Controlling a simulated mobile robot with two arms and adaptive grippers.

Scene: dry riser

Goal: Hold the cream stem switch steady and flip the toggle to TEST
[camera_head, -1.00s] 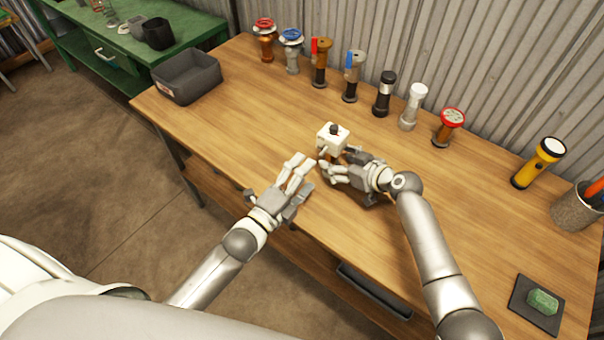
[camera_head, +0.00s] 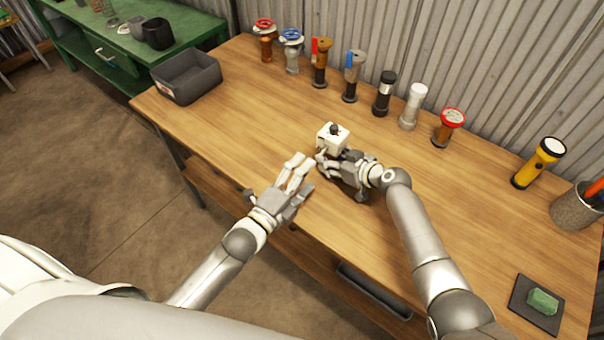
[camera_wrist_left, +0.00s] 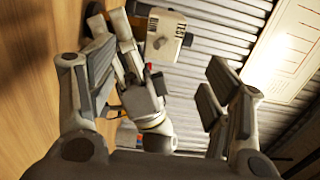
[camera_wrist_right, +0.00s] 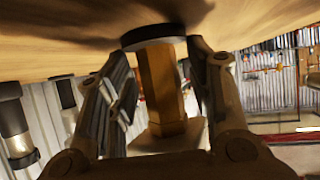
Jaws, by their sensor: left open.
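The cream stem switch (camera_head: 333,137) stands upright on the workbench, its boxy cream head carrying a dark knob (camera_head: 334,128). In the left wrist view its head (camera_wrist_left: 172,50) shows TEST lettering near one edge. My right gripper (camera_head: 328,160) is at the switch just below the head. In the right wrist view the brass-coloured hexagonal stem (camera_wrist_right: 161,85) and its dark round base stand between my right fingers (camera_wrist_right: 165,95); whether both fingers touch it is unclear. My left gripper (camera_head: 297,172) is open and empty, in front and to the left of the switch.
A row of valves and torches, including a red-wheeled one (camera_head: 265,38) and a black one (camera_head: 384,92), stands along the back wall. A grey bin (camera_head: 188,78) is at the left, a yellow torch (camera_head: 538,162) at the right. Bench around the switch is mostly clear.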

